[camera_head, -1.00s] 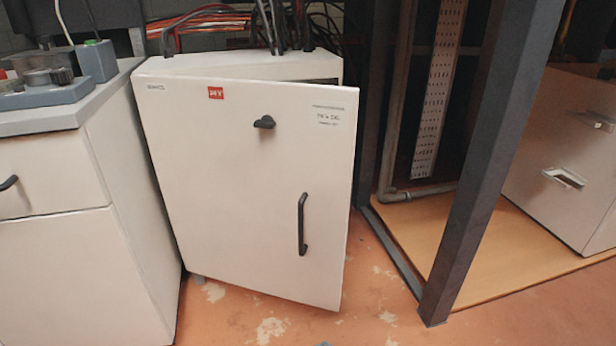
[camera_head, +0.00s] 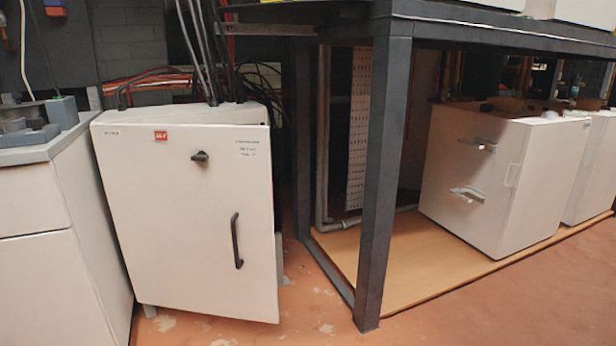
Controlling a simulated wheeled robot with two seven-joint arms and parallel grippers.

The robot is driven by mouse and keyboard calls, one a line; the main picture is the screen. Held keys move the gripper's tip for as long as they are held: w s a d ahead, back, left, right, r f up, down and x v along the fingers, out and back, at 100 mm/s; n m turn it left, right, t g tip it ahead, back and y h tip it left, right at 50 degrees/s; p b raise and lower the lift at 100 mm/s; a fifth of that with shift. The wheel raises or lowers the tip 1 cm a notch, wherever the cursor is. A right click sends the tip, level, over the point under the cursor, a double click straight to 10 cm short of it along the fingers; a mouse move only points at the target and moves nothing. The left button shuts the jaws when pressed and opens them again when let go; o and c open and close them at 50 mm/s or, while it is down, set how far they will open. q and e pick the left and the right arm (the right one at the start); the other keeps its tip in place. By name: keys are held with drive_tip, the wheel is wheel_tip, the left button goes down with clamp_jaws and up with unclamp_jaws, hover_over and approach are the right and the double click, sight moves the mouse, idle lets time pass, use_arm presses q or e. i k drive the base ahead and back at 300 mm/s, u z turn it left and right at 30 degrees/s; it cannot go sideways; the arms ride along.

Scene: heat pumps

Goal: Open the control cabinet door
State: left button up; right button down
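The white control cabinet (camera_head: 279,258) stands on the floor left of centre, with cables entering its top. Its door (camera_head: 185,240) faces me and looks slightly ajar, its right edge standing out from the cabinet body. The door carries a dark vertical bar handle (camera_head: 236,241) on its right half and a small black knob (camera_head: 200,156) above it. A red label (camera_head: 161,135) is near its top. The cabinet's inside is hidden. Neither of my grippers is in view.
A white drawer unit with a grey top (camera_head: 45,152) stands close on the left. A dark metal frame post (camera_head: 382,180) rises right of the cabinet. White units (camera_head: 492,180) stand on a wooden board (camera_head: 420,275). Orange floor is open in front.

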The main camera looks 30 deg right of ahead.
sight(198, 237)
drive_tip(key=z, duration=0.7)
drive_tip(key=i, duration=0.8)
drive_tip(key=z, duration=0.25)
